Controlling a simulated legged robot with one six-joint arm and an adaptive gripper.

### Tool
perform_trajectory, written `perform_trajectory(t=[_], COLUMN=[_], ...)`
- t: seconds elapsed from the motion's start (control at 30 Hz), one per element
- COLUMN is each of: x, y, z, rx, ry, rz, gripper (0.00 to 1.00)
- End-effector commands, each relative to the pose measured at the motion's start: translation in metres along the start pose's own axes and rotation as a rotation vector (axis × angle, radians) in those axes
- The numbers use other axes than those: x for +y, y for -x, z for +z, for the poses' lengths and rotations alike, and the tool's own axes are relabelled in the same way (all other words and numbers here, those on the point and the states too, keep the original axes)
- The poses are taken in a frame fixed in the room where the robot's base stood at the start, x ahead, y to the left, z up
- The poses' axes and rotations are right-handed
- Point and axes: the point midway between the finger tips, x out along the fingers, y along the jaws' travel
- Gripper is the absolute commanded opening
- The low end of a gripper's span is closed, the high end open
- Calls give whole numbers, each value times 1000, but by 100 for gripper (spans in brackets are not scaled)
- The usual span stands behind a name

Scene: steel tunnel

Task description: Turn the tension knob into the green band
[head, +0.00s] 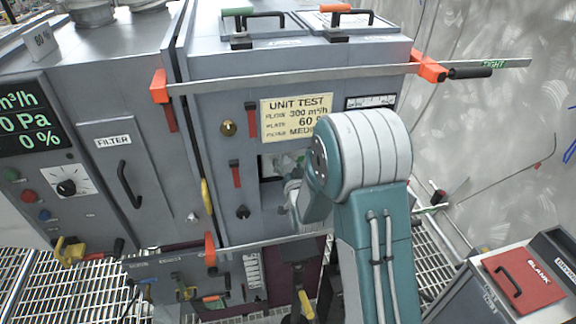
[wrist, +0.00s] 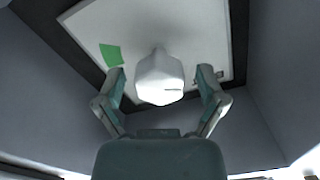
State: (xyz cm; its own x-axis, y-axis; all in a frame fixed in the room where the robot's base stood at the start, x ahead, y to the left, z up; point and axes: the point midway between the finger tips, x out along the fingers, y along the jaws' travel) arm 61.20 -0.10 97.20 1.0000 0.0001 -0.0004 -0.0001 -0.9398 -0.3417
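The tension knob (wrist: 159,80) is a white faceted knob in the wrist view, with a thin dark line on its lower right. It stands on a white plate (wrist: 205,25) with a dark border, inside a grey-walled recess. The green band (wrist: 111,55) is a small green patch on the plate, up and left of the knob. Small dark marks show on the plate right of the knob. My gripper (wrist: 162,84) is open, one finger on each side of the knob, with a visible gap on both sides. In the head view my arm hides the knob and my gripper.
The recess opening (head: 270,168) is in the grey cabinet front, below a yellow "UNIT TEST" label (head: 296,117). Orange-ended clamp bars (head: 300,77) cross the cabinet above and below. A red "BLANK" plate (head: 522,280) lies at lower right. Recess walls stand close around my gripper.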

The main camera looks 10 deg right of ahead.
Motion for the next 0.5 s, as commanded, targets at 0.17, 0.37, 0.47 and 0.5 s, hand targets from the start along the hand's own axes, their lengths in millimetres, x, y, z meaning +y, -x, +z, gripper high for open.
perform_trajectory(t=[0.17, 0.37, 0.47, 0.5], x=[0, 0, 0, 0], y=[1, 8, 23, 31], z=[0, 0, 0, 0], rx=[0, -1, -2, -2], ry=[0, 0, 0, 0], rz=[0, 0, 1, 1], gripper=[91, 91, 91, 91])
